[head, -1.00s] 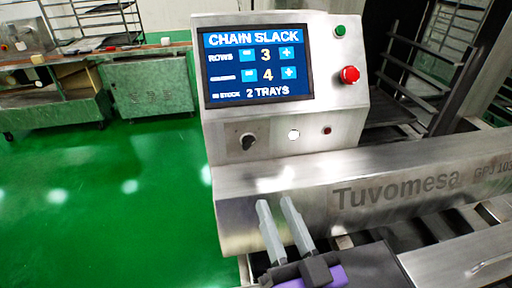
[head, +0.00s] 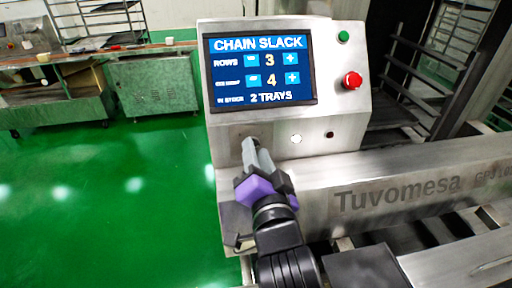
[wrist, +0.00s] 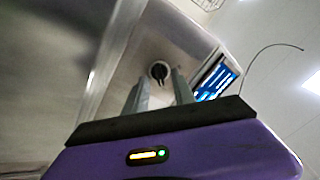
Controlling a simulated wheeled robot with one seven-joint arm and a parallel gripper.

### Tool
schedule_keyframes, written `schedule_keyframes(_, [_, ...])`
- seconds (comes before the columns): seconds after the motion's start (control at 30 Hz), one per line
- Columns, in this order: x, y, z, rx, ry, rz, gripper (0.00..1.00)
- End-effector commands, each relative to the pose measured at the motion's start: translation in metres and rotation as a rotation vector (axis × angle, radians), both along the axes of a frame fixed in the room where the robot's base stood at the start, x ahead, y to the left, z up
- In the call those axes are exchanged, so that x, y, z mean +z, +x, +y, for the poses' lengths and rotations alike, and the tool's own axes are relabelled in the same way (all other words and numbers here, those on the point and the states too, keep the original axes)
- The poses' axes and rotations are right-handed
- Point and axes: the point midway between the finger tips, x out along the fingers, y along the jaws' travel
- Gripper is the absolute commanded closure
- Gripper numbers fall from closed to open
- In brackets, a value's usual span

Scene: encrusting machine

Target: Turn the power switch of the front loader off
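The front loader (head: 345,130) is a steel machine with a sloped control panel and a "Tuvomesa" label. Its power switch, a small dark rotary knob on a light round plate, shows in the wrist view (wrist: 159,71). In the head view the knob is hidden behind my fingers. My gripper (head: 252,146) points at the lower left of the panel, below the screen. In the wrist view its two grey fingers (wrist: 160,80) stand apart with the knob between and ahead of their tips. Nothing is held. I cannot tell whether the fingertips touch the knob.
The screen (head: 260,70) reads "CHAIN SLACK". A green button (head: 343,37) and a red emergency button (head: 352,81) sit right of it. A white round control (head: 296,139) and a small dark red one (head: 330,134) are right of my gripper. Green floor is clear at left.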

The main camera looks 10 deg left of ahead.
Motion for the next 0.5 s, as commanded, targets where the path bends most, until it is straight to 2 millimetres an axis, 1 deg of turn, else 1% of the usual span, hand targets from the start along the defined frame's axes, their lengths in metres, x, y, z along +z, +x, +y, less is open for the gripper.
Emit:
schedule_keyframes(0.03, [0.0013, 0.0044, 0.0012, -0.001, 0.001, 0.000, 0.69])
schedule_keyframes(0.13, [0.0006, 0.0091, 0.0027, 0.001, 0.001, 0.000, 0.69])
schedule_keyframes(0.4, [0.0001, 0.0105, 0.0030, 0.001, 0.000, -0.001, 0.69])
schedule_keyframes(0.43, [0.0001, 0.0104, 0.0030, 0.001, 0.000, -0.001, 0.73])
schedule_keyframes(0.5, [0.0001, 0.0104, 0.0030, 0.001, 0.000, -0.001, 0.87])
